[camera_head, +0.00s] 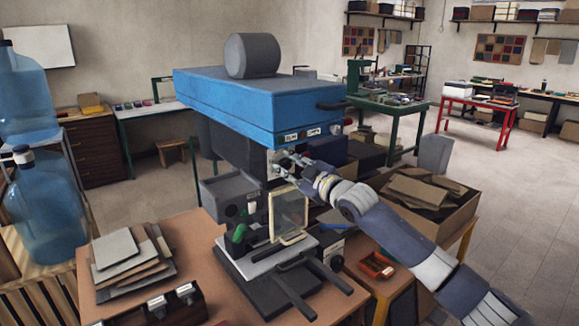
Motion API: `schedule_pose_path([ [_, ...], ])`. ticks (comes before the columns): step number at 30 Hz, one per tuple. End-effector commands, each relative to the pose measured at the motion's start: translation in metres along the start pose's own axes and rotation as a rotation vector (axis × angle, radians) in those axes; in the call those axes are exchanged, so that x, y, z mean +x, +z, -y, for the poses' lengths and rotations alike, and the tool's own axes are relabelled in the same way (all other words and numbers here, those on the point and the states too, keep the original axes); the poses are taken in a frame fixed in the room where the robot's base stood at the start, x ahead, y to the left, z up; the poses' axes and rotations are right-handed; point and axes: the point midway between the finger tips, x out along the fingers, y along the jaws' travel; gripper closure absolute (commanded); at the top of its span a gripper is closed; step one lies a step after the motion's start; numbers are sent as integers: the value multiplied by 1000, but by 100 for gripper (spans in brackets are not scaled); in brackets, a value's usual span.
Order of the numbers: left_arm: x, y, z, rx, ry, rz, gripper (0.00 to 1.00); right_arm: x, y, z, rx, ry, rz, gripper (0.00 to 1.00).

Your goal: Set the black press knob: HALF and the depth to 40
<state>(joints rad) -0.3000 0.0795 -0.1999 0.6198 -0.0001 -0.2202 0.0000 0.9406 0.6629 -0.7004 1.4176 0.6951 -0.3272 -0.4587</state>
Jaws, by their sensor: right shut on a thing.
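The press (240,100) stands on the brown table, with a blue top housing, a dark body and a clear framed guard (289,212) over a grey bed plate (262,256). My right gripper (280,163) reaches in from the right at the front of the press head, just below the blue housing. It is shut on a small knob there, mostly hidden by the fingers. Small white labels (302,135) show on the housing's lower front edge, too small to read. I cannot read any knob or depth setting. My left gripper is not in view.
A stack of boards (128,258) lies on the table's left side. Blue water bottles (45,205) stand at the far left. A cardboard box (425,200) of dark sheets and a small orange tray (376,266) are at the right. Black bars (290,290) stick out from the press base.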

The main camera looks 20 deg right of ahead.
Motion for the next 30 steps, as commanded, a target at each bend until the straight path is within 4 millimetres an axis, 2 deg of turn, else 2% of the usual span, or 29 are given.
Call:
schedule_pose_path([
  [12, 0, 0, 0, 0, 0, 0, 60, 0, 1, 0, -7, -1, 1, 97],
  [13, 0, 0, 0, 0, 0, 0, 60, 0, 1, 0, -7, -1, 1, 69],
  [15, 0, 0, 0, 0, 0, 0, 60, 0, 1, 0, -6, -1, 1, 53],
  [26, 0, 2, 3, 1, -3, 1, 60, -1, 0, 0, -6, 0, 0, 52],
  [30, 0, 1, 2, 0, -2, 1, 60, -9, 1, 1, -6, -1, 0, 52],
])
